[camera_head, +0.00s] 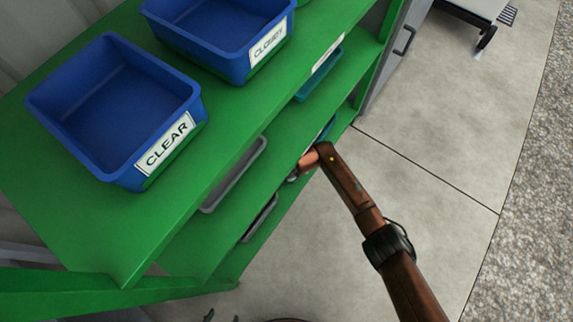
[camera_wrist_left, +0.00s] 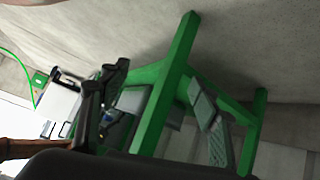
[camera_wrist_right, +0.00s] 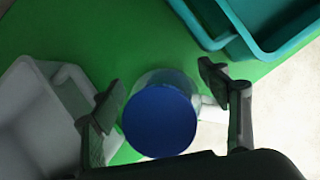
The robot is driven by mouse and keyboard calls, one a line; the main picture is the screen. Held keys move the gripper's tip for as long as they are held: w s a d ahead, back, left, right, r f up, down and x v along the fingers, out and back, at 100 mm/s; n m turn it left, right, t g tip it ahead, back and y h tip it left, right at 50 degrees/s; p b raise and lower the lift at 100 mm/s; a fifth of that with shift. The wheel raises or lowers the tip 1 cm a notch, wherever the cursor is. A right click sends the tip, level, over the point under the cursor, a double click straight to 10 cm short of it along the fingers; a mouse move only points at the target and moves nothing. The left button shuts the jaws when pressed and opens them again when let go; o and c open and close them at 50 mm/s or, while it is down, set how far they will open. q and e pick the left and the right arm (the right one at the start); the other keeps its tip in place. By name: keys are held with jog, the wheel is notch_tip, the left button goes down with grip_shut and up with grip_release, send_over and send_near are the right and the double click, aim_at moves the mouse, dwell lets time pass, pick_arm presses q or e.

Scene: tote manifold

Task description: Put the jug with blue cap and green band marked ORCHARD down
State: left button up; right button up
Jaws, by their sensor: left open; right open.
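The jug (camera_wrist_right: 160,118) shows from above in the right wrist view, with a round blue cap, a clear body and a white part at its right. It appears upright over a green shelf. Its green band and ORCHARD mark are not visible. My right gripper (camera_wrist_right: 162,88) is open, with one finger on each side of the jug; I cannot tell whether they touch it. In the head view, the right gripper and jug are hidden under the shelf. My left gripper (camera_head: 222,316) is open and empty; only its dark tips show at the bottom edge.
Blue bins marked CLEAR (camera_head: 115,110) and CLOUDY (camera_head: 222,35) stand on the top of the green shelf unit (camera_head: 215,115). In the right wrist view a grey bin (camera_wrist_right: 30,120) is left of the jug and a teal bin (camera_wrist_right: 240,40) upper right. Open floor lies right.

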pick_arm(q)
notch_tip(320, 180, up, 10)
jog(key=g+p, duration=0.5)
jog(key=p, duration=0.3)
jog(key=shift+s+d+n, duration=0.35)
jog(key=shift+s+n, duration=0.05)
pick_arm(e)
jog(key=s+d+r, duration=0.1)
jog(key=s+d, duration=0.5)
jog(key=s, duration=0.4)
jog(key=shift+s+d+r, duration=0.2)
jog(key=shift+s+d, duration=0.1)
jog(key=shift+s, duration=0.05)
jog(key=shift+a, duration=0.1)
